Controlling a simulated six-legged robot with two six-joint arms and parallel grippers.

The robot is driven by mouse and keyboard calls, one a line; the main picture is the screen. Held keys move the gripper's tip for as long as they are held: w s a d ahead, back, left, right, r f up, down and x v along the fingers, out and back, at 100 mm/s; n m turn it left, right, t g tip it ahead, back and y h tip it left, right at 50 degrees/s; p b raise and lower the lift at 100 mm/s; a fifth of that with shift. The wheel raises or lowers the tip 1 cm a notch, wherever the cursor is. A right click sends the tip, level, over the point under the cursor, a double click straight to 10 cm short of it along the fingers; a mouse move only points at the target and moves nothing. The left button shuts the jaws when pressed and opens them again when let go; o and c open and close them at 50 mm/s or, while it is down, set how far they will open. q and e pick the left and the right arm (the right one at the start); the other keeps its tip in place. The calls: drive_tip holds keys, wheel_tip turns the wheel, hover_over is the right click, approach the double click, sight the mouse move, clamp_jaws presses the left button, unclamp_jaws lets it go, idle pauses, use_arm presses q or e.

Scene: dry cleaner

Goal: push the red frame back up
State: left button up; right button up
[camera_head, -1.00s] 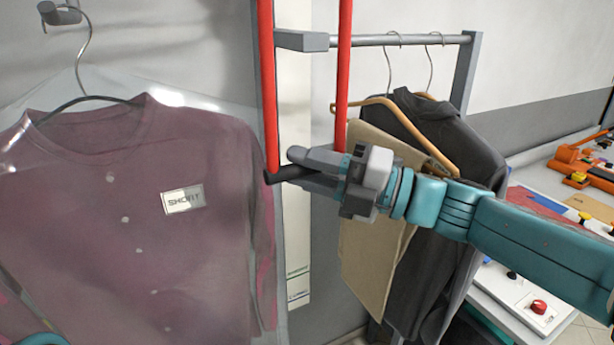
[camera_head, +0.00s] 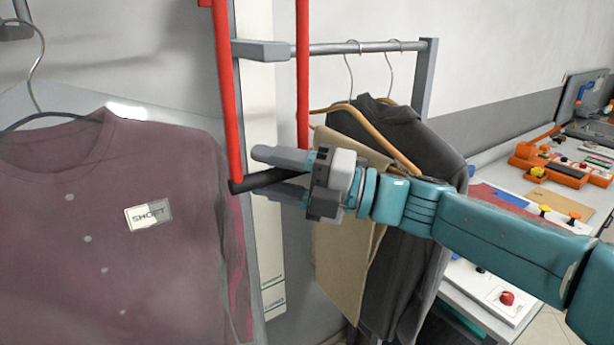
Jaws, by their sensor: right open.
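The red frame (camera_head: 228,95) hangs from above the top edge as two upright red bars. A black bar (camera_head: 262,180) joins them at the bottom. My right gripper (camera_head: 268,173) is at this black bar, its fingers open and pointing left. The bar appears to lie between the two fingers; whether they touch it I cannot tell. The right end of the bar is hidden by the gripper. The top of the frame is mostly out of view. My left gripper is not in view.
A bagged maroon shirt (camera_head: 110,220) hangs close on the left. Behind my right arm, a grey rail (camera_head: 340,48) holds a dark jacket (camera_head: 405,150) and beige trousers (camera_head: 340,250). A counter (camera_head: 505,285) with buttons stands at right.

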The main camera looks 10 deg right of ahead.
drive_tip(key=shift+s+d+f, duration=0.15)
drive_tip(key=shift+d, duration=0.2)
drive_tip(key=b+v, duration=0.3)
drive_tip(key=v, duration=1.2)
drive_tip(key=shift+s+d+b, duration=0.2)
drive_tip(key=shift+d+b, duration=0.05)
drive_tip(key=shift+b, duration=0.1)
